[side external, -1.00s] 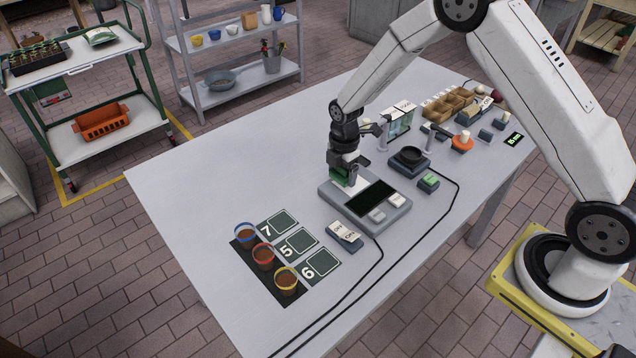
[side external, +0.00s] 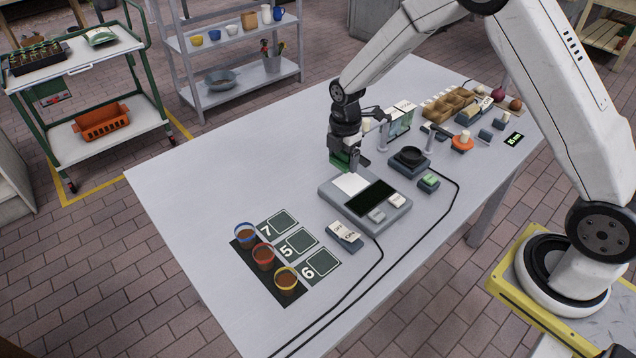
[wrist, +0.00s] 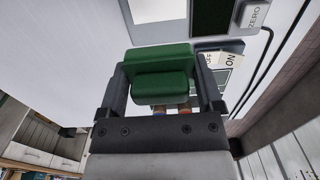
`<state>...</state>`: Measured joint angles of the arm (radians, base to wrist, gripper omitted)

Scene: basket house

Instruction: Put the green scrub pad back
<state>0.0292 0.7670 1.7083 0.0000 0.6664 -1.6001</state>
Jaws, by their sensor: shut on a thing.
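The green scrub pad (wrist: 160,72) is between the two fingers of my gripper (wrist: 163,85) in the wrist view. It looks like a dark green block, with a lower part below it in that view. In the side external view my gripper (side external: 347,166) points down, shut on the pad (side external: 343,159), just above the far edge of a grey device (side external: 389,219). The device has a white plate (side external: 351,184) and a dark panel on top. The pad looks apart from the plate, though the exact gap is hard to judge.
A switch block (side external: 344,236) lies in front of the device. Three pots (side external: 264,256) stand left by numbered squares. A dark round dish (side external: 409,157), an orange item (side external: 462,143) and wooden trays (side external: 452,103) lie right. The table's far left is clear.

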